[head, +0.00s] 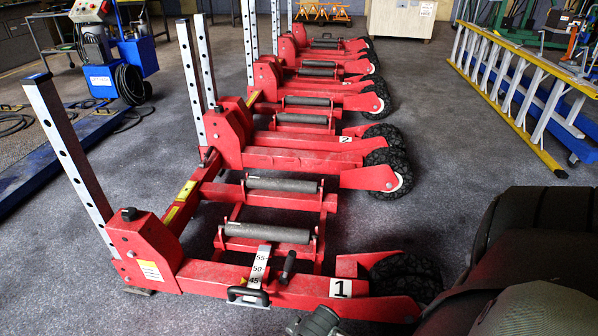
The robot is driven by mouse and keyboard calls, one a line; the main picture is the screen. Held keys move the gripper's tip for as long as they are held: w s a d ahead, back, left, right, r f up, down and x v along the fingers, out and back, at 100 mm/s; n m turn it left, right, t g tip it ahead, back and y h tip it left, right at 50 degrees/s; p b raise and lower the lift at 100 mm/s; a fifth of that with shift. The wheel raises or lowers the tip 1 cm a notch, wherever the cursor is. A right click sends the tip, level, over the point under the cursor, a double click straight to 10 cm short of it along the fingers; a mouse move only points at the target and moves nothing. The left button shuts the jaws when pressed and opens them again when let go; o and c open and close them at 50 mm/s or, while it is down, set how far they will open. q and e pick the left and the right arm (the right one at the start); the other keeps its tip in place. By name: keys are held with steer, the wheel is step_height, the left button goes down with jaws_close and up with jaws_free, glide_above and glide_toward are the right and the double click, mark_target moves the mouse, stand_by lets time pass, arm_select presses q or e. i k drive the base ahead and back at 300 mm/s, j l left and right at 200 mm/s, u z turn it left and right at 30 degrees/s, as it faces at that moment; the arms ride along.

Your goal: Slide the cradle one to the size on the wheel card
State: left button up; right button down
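The nearest red trolley jack carries a white plate with a black 1 (340,288). Its cradle has two dark rollers, a near one (267,232) and a far one (283,184), with a gap between them. A pale scale strip (259,265) marked 55, 50 and 45 crosses its near beam, beside a black lever (288,267) and a black handle (247,296). I see no wheel card. A dark grey part (319,323), likely my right gripper, shows at the bottom edge below the number plate; its fingers are not clear. My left gripper is out of view.
Several similar red jacks stand in a row behind, one marked 2 (345,139). A yellow ladder (500,85) lies at the right. A blue machine (138,55) stands at the back left. Bare grey floor (430,150) lies right of the jacks.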

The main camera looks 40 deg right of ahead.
mark_target(264, 249)
steer(key=j+z, duration=0.1)
steer(key=z, duration=0.3)
steer(key=j+z, duration=0.1)
steer(key=z, duration=0.3)
steer(key=j+z, duration=0.1)
steer(key=z, duration=0.3)
